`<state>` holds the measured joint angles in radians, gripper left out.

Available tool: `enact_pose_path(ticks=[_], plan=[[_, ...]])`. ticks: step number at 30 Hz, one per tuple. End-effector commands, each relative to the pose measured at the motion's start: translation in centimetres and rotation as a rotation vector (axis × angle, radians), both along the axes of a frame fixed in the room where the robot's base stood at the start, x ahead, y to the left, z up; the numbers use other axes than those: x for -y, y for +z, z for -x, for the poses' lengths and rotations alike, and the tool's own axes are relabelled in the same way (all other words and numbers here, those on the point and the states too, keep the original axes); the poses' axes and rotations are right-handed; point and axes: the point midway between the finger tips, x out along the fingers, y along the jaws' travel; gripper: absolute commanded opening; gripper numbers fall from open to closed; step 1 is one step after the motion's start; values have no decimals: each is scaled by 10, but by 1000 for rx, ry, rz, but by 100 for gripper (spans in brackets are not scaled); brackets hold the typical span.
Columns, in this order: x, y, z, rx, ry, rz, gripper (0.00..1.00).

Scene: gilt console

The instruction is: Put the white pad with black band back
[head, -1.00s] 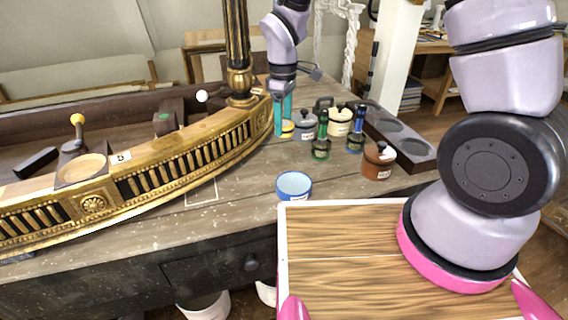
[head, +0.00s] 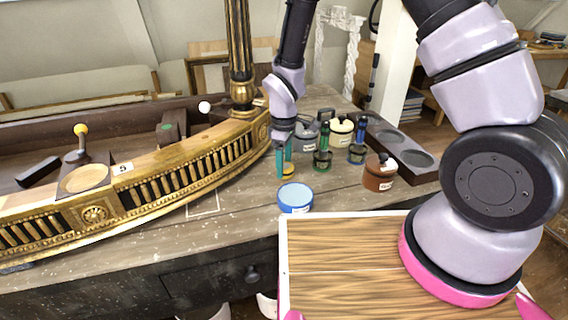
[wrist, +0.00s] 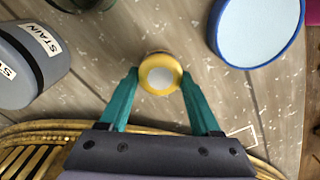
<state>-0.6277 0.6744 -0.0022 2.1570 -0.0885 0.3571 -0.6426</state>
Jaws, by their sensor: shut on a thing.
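My gripper (wrist: 160,88) is shut on a small round piece with a yellow rim and a pale centre (wrist: 158,78). In the head view the same yellow piece (head: 287,172) sits low between the teal fingertips, close over the table; I cannot tell if it touches. No white pad with a black band shows plainly, and the held piece's sides are partly hidden by the fingers. The gilt console (head: 190,165) stands left of the gripper, with a round wooden spot (head: 84,179) and a "5" label on it.
A blue-rimmed pale tub (head: 295,198) stands just in front of the gripper. A white outlined square (head: 203,203) marks bare tabletop.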

Motion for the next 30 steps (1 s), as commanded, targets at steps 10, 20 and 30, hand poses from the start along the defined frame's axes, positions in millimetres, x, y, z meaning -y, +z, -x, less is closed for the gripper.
enact_pose_path(ticks=[10, 20, 30], plan=[[0, -3, 0, 0, 0, 0, 94], [0, 11, -1, 2, 0, -2, 94], [-1, 82, -1, 3, 0, -3, 94]])
